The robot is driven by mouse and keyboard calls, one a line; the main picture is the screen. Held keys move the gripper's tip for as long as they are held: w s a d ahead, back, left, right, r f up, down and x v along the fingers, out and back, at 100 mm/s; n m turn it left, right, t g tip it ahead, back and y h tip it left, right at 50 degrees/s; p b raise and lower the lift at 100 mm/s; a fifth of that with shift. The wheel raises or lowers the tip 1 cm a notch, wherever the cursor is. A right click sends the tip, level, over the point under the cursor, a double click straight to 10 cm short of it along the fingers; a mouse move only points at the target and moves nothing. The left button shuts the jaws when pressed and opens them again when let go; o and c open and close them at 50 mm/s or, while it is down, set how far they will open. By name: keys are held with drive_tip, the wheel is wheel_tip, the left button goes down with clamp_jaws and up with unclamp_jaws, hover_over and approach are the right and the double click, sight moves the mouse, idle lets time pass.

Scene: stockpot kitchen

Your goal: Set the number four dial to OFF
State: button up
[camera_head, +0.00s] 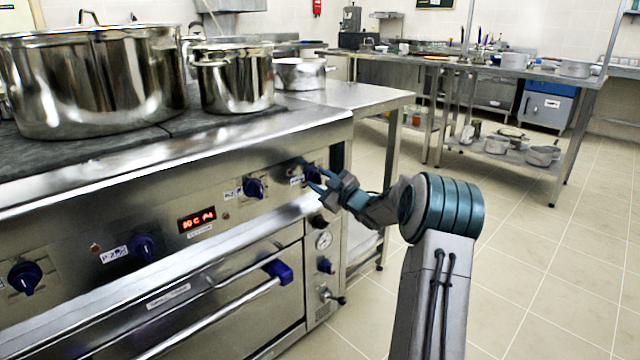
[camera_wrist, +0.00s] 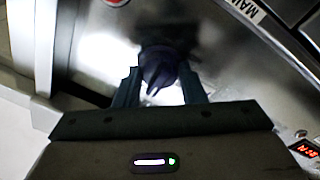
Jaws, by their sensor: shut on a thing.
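The number four dial, a dark blue knob (camera_head: 314,173), is the rightmost in the row on the steel stove front, beside a small white label too small to read. In the wrist view the dial (camera_wrist: 160,68) sits between my two fingers, its ridge running down and slightly left. My gripper (camera_head: 309,176) reaches the panel from the right and is shut on the dial; the wrist view also shows the gripper (camera_wrist: 159,88). The fingers hide part of the dial in the head view, and I cannot read its setting.
Other blue dials (camera_head: 254,188) line the panel to the left, with a red display (camera_head: 197,219). The oven handle (camera_head: 225,312) juts out below. Large steel pots (camera_head: 95,80) stand on the stove. A side table (camera_head: 350,95) adjoins it. Tiled floor (camera_head: 530,270) is open at right.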

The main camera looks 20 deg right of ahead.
idle(0.3)
drive_tip(key=o, duration=1)
drive_tip(key=r+p+v, duration=0.1)
drive_tip(key=p+v, duration=0.3)
drive_tip(key=v, duration=0.9)
drive_tip(key=shift+s+f, duration=0.45)
drive_tip(key=shift+f, duration=0.1)
drive_tip(key=shift+d, duration=0.1)
